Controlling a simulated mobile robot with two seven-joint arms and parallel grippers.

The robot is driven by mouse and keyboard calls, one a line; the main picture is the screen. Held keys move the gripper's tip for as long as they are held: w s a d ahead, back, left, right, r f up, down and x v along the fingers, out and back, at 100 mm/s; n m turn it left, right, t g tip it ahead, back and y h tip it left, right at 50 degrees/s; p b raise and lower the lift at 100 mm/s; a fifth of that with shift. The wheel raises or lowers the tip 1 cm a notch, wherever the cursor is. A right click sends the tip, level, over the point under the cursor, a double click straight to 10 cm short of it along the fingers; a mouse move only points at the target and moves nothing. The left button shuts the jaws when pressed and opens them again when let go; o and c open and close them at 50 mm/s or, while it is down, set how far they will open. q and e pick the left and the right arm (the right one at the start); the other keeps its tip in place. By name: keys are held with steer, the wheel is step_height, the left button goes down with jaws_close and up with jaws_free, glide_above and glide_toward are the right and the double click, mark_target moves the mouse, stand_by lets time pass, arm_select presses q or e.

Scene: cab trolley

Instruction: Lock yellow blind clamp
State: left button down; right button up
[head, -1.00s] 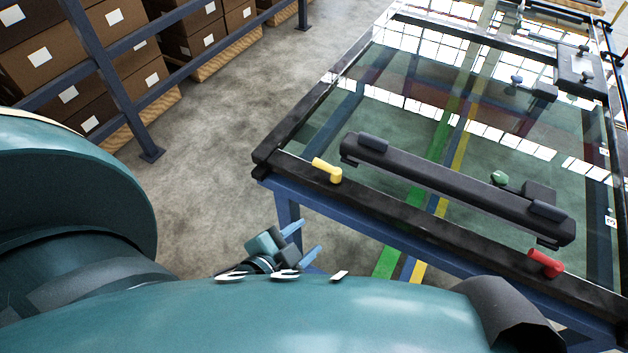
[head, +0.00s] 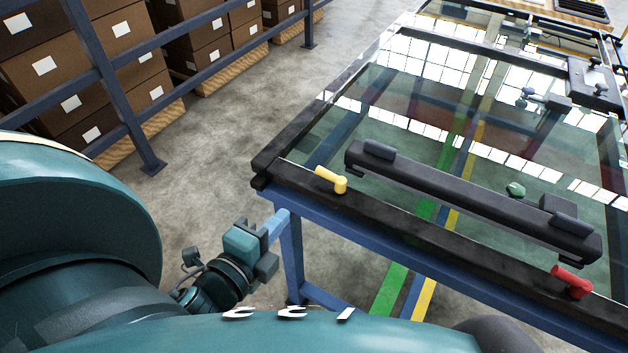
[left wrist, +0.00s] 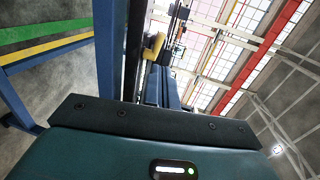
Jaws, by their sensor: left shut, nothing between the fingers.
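The yellow clamp (head: 332,180) sits on the black frame rail at the near left corner of the glass-topped table. Its handle lies along the rail, pointing to the upper left. The fingers also show in the left wrist view (left wrist: 107,42). My right gripper is not in view.
A black bar (head: 465,200) with raised pads lies over the glass. A red clamp (head: 571,281) sits on the same rail to the right, and a green knob (head: 515,189) is behind the bar. A blue table leg (head: 291,255) stands close to my left gripper.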

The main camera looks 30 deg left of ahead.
mark_target(321, 175)
arm_select(q)
steer(key=w+f, duration=0.1)
steer(key=w, duration=0.3)
steer(key=w+p, duration=0.1)
steer(key=w, duration=0.3)
steer(key=w+f, duration=0.1)
steer(key=w, duration=0.3)
steer(key=shift+w+a+f, duration=0.15)
steer(key=shift+w+f, duration=0.15)
steer(key=shift+w, duration=0.05)
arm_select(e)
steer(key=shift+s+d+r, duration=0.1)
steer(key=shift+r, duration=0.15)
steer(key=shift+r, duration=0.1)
